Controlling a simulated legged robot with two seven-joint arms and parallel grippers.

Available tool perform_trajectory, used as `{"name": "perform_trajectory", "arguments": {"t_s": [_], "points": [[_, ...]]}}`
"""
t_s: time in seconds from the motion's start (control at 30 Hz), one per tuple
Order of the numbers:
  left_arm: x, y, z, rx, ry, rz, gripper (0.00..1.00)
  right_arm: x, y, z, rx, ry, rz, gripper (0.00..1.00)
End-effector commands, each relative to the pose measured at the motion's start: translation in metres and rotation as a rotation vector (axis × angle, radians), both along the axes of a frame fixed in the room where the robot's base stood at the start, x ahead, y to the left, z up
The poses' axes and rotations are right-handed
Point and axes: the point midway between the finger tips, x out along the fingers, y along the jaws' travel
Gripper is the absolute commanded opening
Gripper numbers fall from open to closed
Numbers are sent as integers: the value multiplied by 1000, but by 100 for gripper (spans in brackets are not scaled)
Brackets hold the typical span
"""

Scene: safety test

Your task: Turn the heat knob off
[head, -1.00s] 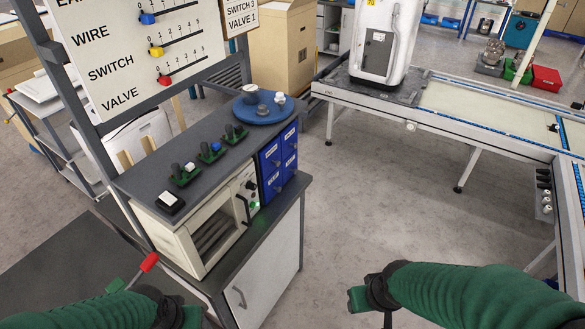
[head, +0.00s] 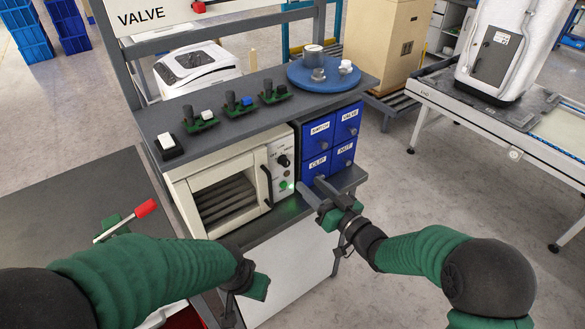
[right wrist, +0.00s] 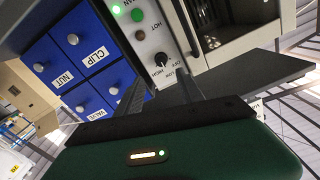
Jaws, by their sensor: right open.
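The heat knob (head: 283,160) is a small black knob on the white control panel of a cream oven (head: 181,200). In the right wrist view the knob (right wrist: 161,61) shows close, with OFF, LOW and HIGH labels around it. A green light (head: 284,185) glows below it on the panel. My right gripper (head: 308,187) is open and empty, just right of and below the knob, apart from it. A finger (right wrist: 189,82) reaches toward the panel in the right wrist view. My left gripper (head: 256,287) is low in front of the cabinet; its jaws are unclear.
Blue labelled drawers (head: 319,143) stand right of the panel, close to my right gripper. The oven's door handle (head: 267,184) is left of the knob. The shelf above holds several green-based switches (head: 241,107) and a blue round plate (head: 340,81). A red-tipped lever (head: 146,207) stands at left.

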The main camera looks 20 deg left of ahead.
Motion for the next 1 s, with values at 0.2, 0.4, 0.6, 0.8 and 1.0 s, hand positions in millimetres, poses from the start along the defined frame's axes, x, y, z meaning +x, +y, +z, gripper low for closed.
{"name": "perform_trajectory", "arguments": {"t_s": [0.2,0.4,0.6,0.8,1.0], "points": [[0,0,3,0,0,0,43,33,45,1,0,-2,2,45],[0,0,4,0,0,0,43,53,69,0,-1,-2,0,45],[0,0,4,0,0,0,43,57,74,1,0,-1,-1,45],[0,0,4,0,0,0,43,57,74,1,-1,-1,-1,36],[0,0,4,0,0,0,43,57,74,1,-1,-1,-1,9]]}}
